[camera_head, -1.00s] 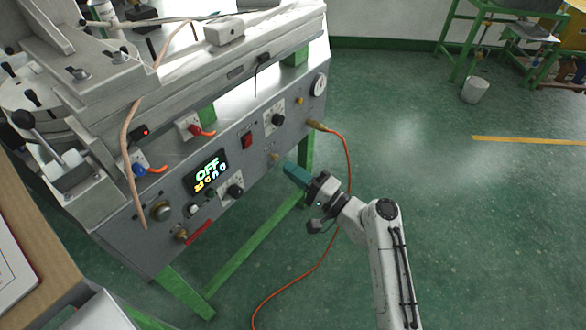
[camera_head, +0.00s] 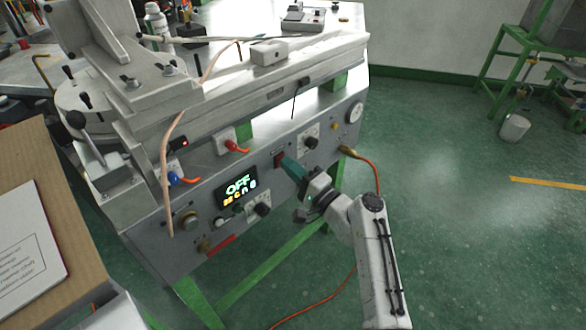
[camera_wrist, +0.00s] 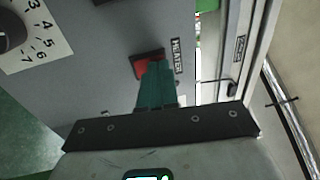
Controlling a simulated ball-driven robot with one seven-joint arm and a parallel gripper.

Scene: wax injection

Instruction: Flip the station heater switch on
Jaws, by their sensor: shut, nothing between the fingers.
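The heater switch is a red rocker in a dark frame. It shows in the wrist view (camera_wrist: 146,63) beside a label reading HEATER (camera_wrist: 177,56). In the head view the red switch (camera_head: 279,157) is on the grey front panel (camera_head: 325,125), partly hidden by my gripper. My gripper (camera_head: 286,163) is shut and empty, with its teal fingertips at the switch. In the wrist view the fingertips (camera_wrist: 156,68) overlap the switch's lower right part; whether they touch it cannot be told. The display (camera_head: 238,190) on the panel reads OFF.
Dials (camera_head: 310,142), a gauge (camera_head: 355,112) and a hose fitting with an orange hose (camera_head: 372,168) are on the panel right of my gripper. A cardboard box (camera_head: 60,150) stands at the left.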

